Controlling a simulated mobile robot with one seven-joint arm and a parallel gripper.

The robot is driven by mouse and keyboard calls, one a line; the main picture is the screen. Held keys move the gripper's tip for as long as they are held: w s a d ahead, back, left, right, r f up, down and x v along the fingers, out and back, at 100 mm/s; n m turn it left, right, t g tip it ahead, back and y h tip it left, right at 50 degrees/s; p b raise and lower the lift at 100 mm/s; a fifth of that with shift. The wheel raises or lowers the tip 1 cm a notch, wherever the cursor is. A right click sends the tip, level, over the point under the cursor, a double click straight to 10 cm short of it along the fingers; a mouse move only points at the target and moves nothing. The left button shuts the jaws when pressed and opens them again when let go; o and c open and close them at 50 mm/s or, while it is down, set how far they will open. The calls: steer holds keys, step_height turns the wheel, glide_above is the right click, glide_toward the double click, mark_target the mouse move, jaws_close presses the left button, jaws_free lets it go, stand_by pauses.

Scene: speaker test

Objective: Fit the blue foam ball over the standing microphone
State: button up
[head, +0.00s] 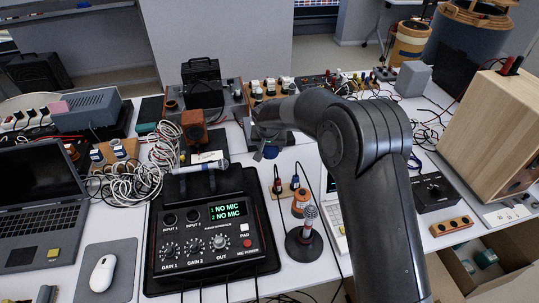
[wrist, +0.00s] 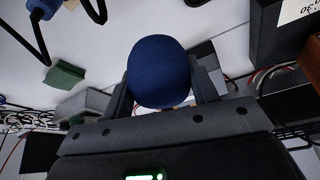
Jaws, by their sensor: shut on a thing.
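The blue foam ball (wrist: 158,68) is held between the two dark fingers of my gripper (wrist: 160,88) in the wrist view. In the head view, my gripper (head: 266,148) hangs over the table's middle, shut on the ball, of which a small blue patch (head: 270,153) shows. The standing microphone (head: 309,216) has a silver mesh head and rises from a round black base (head: 304,244). It stands to the right of the audio box and nearer to me than my gripper. The ball is apart from it.
A black audio box (head: 213,232) showing "NO MIC" stands left of the microphone, with another microphone (head: 202,167) lying along its back. Red plugs (head: 278,186) and an orange-topped item (head: 301,203) stand close behind the standing microphone. A wooden box (head: 490,125) fills the right. Cables cross the table.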

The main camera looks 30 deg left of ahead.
steer(key=s+d+r, duration=0.7)
steer(key=d+r, duration=0.2)
steer(key=r, duration=0.2)
step_height(320, 180, up, 6)
glide_above(312, 208)
steer(key=shift+f, duration=4.7)
steer(key=shift+f, duration=0.55)
steer(key=o, duration=1)
steer(key=shift+o, duration=0.2)
steer(key=shift+r, duration=0.1)
